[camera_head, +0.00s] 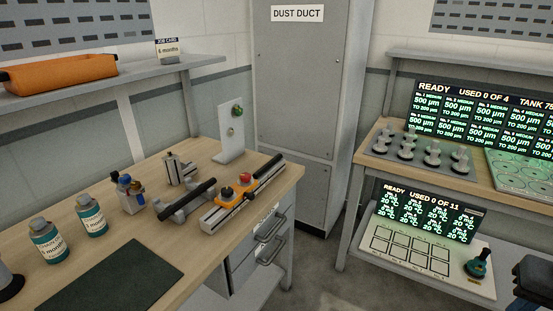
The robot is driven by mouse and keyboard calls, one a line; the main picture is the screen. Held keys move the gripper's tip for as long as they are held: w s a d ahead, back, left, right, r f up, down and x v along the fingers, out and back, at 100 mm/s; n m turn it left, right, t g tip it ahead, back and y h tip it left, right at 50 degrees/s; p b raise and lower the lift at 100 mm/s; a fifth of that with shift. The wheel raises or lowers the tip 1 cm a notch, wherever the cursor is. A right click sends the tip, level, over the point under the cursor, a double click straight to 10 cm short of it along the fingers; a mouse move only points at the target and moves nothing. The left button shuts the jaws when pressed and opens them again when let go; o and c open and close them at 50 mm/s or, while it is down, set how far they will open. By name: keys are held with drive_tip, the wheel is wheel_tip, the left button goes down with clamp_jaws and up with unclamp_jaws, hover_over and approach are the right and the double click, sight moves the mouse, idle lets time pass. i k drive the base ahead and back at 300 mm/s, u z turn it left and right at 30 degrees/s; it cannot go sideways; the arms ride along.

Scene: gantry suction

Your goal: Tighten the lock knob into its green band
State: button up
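I cannot tell for certain which part is the lock knob. A grey fixture (213,222) with a long rail lies near the right end of the wooden bench. My gripper is not recognisable in this view.
A black-handled bracket (187,203), a small metal block (178,169) and bottles (47,241) share the bench with a dark green mat (112,275). A grey cabinet (300,90) stands behind. A second bench (372,132) with displays is at right. An unidentified dark shape (535,283) is at lower right.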

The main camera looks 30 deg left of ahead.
sight(244, 177)
drive_tip(key=u, duration=0.1)
drive_tip(key=i, duration=0.65)
drive_tip(key=u, duration=1.05)
drive_tip(key=i, duration=0.7)
drive_tip(key=u, duration=0.8)
